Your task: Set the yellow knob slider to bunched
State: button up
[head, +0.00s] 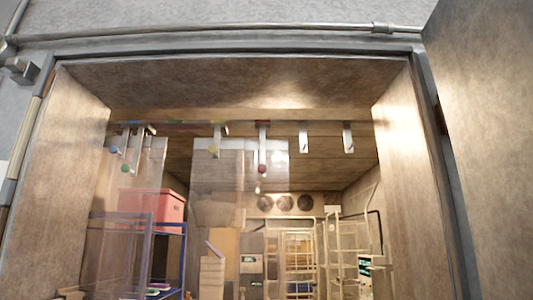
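Several white hanging sliders sit on a rail (330,127) across the top of the freezer doorway. The slider left of centre carries a small yellowish-green knob (214,148); it looks the closest to yellow, but it is too small to be sure. This slider hangs apart from the group at the left end, at the left part of a clear curtain strip (240,165). Other sliders carry a blue knob (115,150), a green knob (126,168) and a red knob (262,168). My gripper is not in view.
Clear strips hang at the left of the doorway. Behind them a pink-red box (157,205) rests on a blue rack (183,240). Wire racks (300,255) stand deeper inside. A large grey door panel (485,130) stands at the right.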

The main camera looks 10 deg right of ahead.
aim_at(217, 128)
jog(key=z, duration=0.35)
jog(key=i, duration=1.1)
jog(key=u, duration=0.5)
